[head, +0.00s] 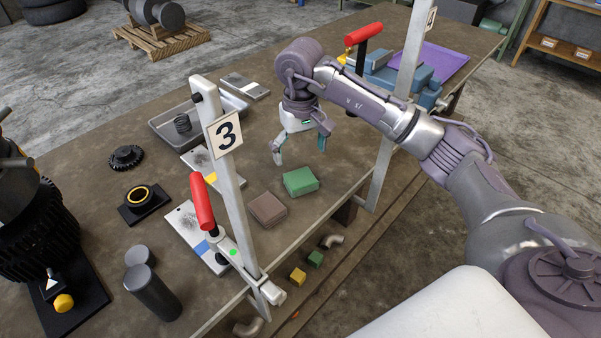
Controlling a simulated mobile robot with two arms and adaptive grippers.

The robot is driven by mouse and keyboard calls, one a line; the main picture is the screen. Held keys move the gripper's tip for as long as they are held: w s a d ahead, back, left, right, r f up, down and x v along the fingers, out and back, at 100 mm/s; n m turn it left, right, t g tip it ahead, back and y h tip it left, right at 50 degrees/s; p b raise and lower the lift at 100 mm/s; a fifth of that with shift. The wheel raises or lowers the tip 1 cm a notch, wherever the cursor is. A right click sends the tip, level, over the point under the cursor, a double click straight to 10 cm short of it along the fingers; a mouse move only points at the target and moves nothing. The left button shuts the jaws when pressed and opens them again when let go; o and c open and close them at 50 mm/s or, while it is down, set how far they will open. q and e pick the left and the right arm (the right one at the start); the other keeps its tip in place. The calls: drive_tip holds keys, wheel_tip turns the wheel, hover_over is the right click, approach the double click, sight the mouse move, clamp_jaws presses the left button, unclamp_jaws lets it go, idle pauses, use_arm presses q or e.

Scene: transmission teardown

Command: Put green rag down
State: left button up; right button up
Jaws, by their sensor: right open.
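The green rag (300,182), a folded block shape, lies flat on the brown workbench (345,150) near its front edge. My right gripper (299,152) is above and just behind the rag, with its fingers spread and pointing down. Nothing is between the fingers, and the gripper looks apart from the rag. A brown rag (267,209) lies beside the green one on the left. My left gripper is not in view.
A grey tray (171,131) holds a spring. Dark cylinders (153,293) stand front left. A blue vise (390,78) and purple mat (432,62) are at back right.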

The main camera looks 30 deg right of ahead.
drive_tip(key=shift+r+b, duration=0.35)
drive_tip(key=shift+r, duration=1.7)
